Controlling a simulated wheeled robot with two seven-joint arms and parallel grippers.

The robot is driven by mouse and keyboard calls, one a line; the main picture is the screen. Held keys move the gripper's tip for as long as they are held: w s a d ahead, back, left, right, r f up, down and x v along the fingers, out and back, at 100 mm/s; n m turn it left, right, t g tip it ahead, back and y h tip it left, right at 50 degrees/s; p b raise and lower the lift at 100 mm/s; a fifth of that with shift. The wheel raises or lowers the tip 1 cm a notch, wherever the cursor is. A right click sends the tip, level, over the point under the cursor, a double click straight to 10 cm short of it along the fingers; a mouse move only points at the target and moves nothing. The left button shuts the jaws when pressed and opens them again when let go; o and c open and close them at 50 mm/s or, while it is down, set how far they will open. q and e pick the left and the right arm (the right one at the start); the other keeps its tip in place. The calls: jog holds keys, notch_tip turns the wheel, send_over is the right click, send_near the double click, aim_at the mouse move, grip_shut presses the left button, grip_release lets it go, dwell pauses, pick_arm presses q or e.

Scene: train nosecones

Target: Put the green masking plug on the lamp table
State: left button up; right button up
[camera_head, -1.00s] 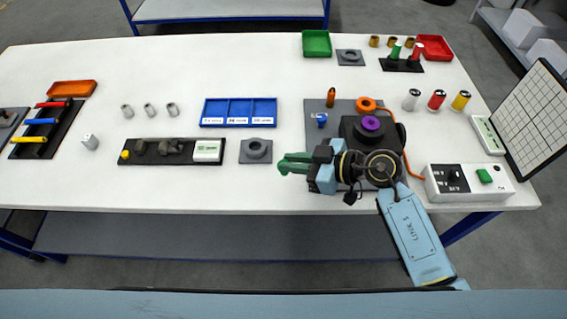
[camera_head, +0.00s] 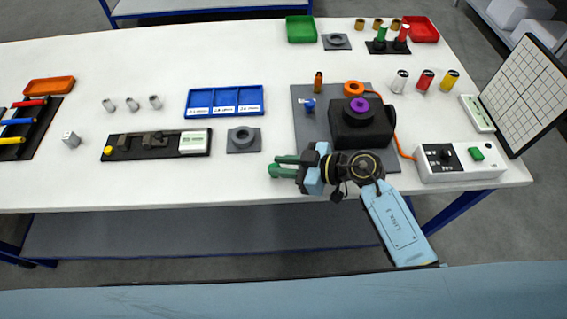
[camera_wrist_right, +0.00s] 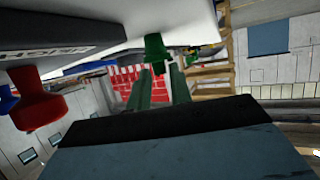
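My right gripper (camera_head: 283,166) reaches in over the front part of the white table (camera_head: 60,185), pointing left. Its two green fingers are apart, with a green piece at their tips, the green masking plug (camera_head: 273,171). In the right wrist view the plug (camera_wrist_right: 155,45) shows at the fingertips (camera_wrist_right: 160,72), its wide rim toward the fingers. They look closed on its short end, though the contact is partly hidden. The plug is close in colour to the fingers. No lamp is clearly recognisable on the table. My left gripper is out of view.
A grey ring block (camera_head: 243,139), a black fixture (camera_head: 155,146) and a blue tray (camera_head: 224,101) stand near the gripper. A black box with a purple ring (camera_head: 360,104) and a control box (camera_head: 460,162) stand to the right. A red piece (camera_wrist_right: 37,98) shows in the wrist view.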

jog(key=shift+o, duration=1.2)
jog(key=p+v, duration=0.1)
jog(key=v, duration=1.1)
